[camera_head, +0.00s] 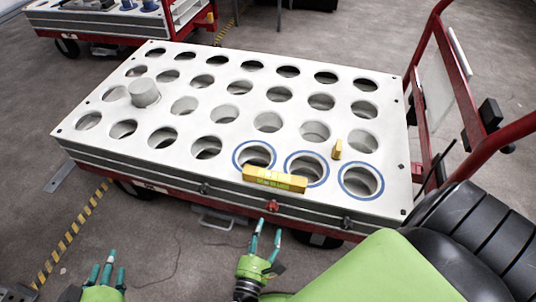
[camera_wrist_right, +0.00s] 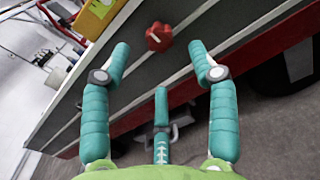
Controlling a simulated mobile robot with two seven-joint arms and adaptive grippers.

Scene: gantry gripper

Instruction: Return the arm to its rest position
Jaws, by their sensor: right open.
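My right gripper (camera_head: 267,238) has teal fingers and a green palm. It is in front of the near long side of the white cart table (camera_head: 75,126), low in the head view. In the right wrist view my right gripper (camera_wrist_right: 160,55) is open and empty, its fingers spread apart. A red knob (camera_wrist_right: 158,37) on the cart's side shows beyond the fingertips, apart from them. My left gripper (camera_head: 107,268) is at the bottom left of the head view, over the floor. Its teal fingers stand apart with nothing between them.
The table top has rows of round holes, three ringed in blue. A yellow spirit level (camera_head: 274,180) lies by the near edge, a small yellow block (camera_head: 337,150) and a grey cylinder (camera_head: 144,92) further back. A red handle frame (camera_head: 455,70) rises at right.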

